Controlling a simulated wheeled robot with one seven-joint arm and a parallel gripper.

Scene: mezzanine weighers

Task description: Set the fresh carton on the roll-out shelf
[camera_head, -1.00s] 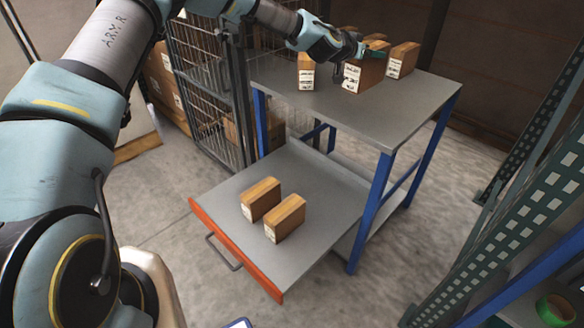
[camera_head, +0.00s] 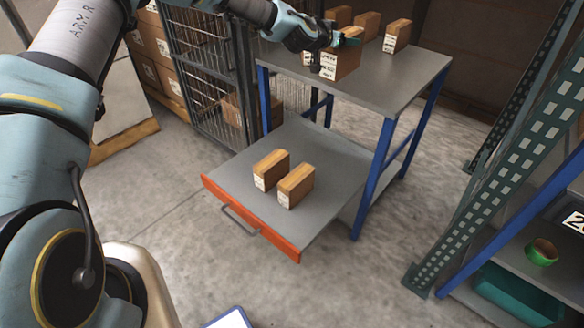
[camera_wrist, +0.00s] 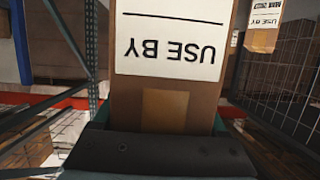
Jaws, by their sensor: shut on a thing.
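My gripper (camera_head: 334,42) is shut on a brown carton (camera_head: 337,64) with a white label, over the near left part of the table top (camera_head: 395,84). In the wrist view the held carton (camera_wrist: 178,104) fills the middle and its label reads "USE BY" upside down. I cannot tell whether it is clear of the table top. The roll-out shelf (camera_head: 228,168) is pulled out below, with an orange front edge and a handle. Two cartons, a left one (camera_head: 270,169) and a right one (camera_head: 296,185), stand side by side on it.
Other cartons, one of them at the right (camera_head: 397,36), stand at the back of the table top. A wire cage (camera_head: 207,75) is at the left. A green rack upright (camera_head: 500,190) stands at the right.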

